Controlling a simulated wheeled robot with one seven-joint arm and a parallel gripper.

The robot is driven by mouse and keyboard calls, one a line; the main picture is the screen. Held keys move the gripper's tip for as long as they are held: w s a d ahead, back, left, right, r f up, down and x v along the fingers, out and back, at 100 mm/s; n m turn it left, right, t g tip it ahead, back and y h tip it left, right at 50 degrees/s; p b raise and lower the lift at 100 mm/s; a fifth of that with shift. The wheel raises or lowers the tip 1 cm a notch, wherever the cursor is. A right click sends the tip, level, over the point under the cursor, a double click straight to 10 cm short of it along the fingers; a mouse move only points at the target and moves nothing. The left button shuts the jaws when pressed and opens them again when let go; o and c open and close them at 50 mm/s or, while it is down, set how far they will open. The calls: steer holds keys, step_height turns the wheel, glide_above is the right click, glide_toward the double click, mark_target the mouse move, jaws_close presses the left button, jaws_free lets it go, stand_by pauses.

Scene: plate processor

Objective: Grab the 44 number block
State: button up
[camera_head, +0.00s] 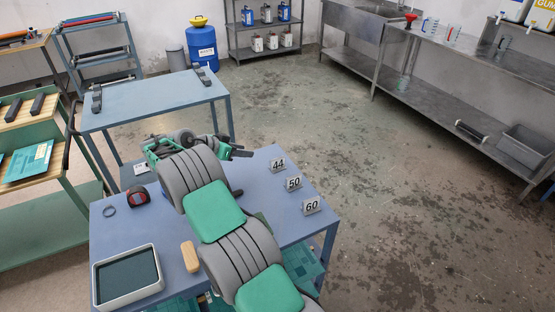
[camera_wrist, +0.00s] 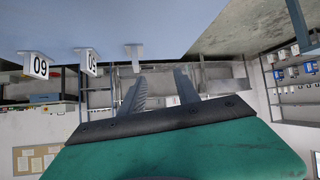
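The 44 number block (camera_head: 278,164) stands upright near the right edge of the blue table (camera_head: 115,235), farthest back of three number blocks. In the upside-down wrist view, a block (camera_wrist: 135,54) with no readable number, apparently the 44, stands just beyond the fingers, near the left finger's tip. My gripper (camera_head: 241,153) is to the left of the 44 block in the head view, apart from it. In the wrist view its two fingers (camera_wrist: 158,80) are spread, with nothing between them.
The 50 block (camera_head: 293,184) and 60 block (camera_head: 311,206) stand in a row nearer the front. The floor right of the table is clear.

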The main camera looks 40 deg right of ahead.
mark_target(284, 161)
steer(key=s+d+f+m+g+h, duration=0.1)
steer(key=s+d+f, duration=0.1)
steer(key=s+d+f+m+g+p, duration=0.1)
steer(key=s+f+m, duration=0.1)
steer(key=shift+d+g+h, duration=0.4)
steer(key=shift+s+d+f+m+b, duration=0.1)
steer(key=shift+s+f+m+b, duration=0.2)
steer(key=shift+f+m+b, duration=0.1)
steer(key=d+f+b, duration=0.1)
steer(key=b, duration=0.4)
steer(key=shift+s+d+f, duration=0.15)
steer(key=shift+d+f, duration=0.05)
steer(key=shift+s+d+r+b, duration=0.15)
steer(key=shift+d+b, duration=0.2)
steer(key=shift+b, duration=0.8)
steer(key=shift+s+d+r, duration=0.1)
steer(key=shift+d+r, duration=0.05)
steer(key=shift+s+d+p, duration=0.1)
steer(key=shift+d+p, duration=0.2)
steer(key=shift+p, duration=0.1)
steer(key=p+x, duration=0.1)
steer(key=x, duration=0.3)
steer(key=shift+d, duration=0.2)
jaws_close()
